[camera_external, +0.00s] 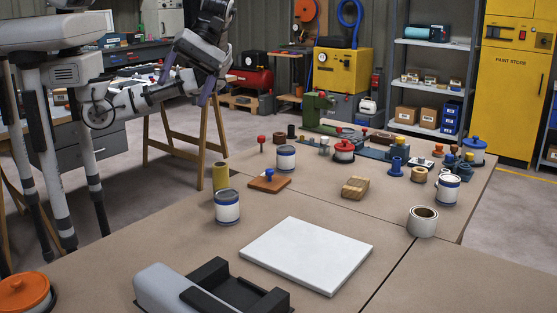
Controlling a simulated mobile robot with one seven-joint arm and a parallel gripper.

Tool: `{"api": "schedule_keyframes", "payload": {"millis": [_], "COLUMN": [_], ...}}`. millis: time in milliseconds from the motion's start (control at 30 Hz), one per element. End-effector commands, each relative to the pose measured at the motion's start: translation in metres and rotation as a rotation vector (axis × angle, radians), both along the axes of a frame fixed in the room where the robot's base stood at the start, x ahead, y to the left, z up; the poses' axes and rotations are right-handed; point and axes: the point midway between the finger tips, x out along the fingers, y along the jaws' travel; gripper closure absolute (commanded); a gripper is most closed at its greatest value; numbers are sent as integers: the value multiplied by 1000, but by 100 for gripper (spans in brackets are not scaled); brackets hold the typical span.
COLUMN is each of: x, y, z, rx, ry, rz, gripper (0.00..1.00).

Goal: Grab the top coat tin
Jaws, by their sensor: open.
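Several white-and-blue tins stand on the brown bench. One tin (227,207) is at the near left, and another tin (285,159) is farther back. A third tin (448,191) is at the right. A blue-lidded tin (474,152) is at the far right corner. Their labels are too small to read, so I cannot tell which is the top coat tin. My gripper (184,92) is open, raised at the upper left, and apart from all the tins. Its fingers are partly confused with the arm behind them.
A white board (307,254) lies on the near bench (410,270). A grey-and-black device (210,292) and orange-lidded pot (25,294) are in front.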

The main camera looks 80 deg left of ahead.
Motion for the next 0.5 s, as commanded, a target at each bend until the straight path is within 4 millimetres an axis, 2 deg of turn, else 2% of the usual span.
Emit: {"api": "schedule_keyframes", "payload": {"millis": [100,233,500], "x": [20,40,76], "y": [-1,6,31], "z": [-10,-17,-8], "rx": [196,373,676], "ry": [-73,-142,-274], "rz": [71,152,335], "gripper": [19,19,19]}}
